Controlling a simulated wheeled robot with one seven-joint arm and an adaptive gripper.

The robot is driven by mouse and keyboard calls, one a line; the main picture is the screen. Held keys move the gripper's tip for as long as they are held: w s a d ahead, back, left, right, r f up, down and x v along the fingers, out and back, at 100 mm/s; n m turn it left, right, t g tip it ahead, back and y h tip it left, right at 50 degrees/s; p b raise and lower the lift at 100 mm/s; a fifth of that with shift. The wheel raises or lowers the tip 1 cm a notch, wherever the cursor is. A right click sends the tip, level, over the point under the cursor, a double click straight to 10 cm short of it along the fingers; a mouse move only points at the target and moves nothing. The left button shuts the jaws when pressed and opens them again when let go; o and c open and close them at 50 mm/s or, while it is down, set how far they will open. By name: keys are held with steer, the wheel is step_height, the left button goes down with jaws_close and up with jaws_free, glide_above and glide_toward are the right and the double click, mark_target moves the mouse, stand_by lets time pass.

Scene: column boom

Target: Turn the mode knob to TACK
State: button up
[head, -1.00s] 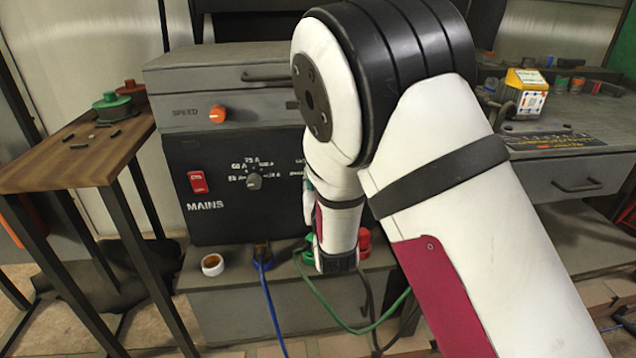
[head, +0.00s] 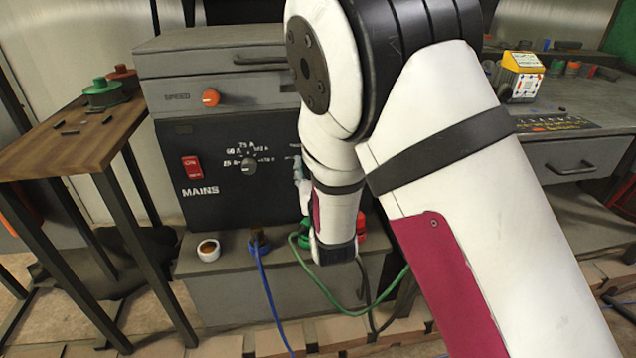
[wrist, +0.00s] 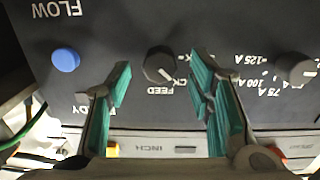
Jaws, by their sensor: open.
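The mode knob (wrist: 158,63) is a dark round knob on the black panel in the wrist view, which shows the panel upside down. Lettering reading FEED is below it, and lettering ending in CK is beside it, partly hidden by a finger. Its light mark seems to point to the lower right in the picture. My gripper (wrist: 160,77) is open, its teal-padded fingers either side of the knob in the picture. I cannot tell whether they touch it.
The amps knob (wrist: 302,68) is right of the fingers; a blue button (wrist: 65,60) is on the left.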

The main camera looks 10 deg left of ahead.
steer(key=v, duration=1)
steer(key=shift+d, duration=0.1)
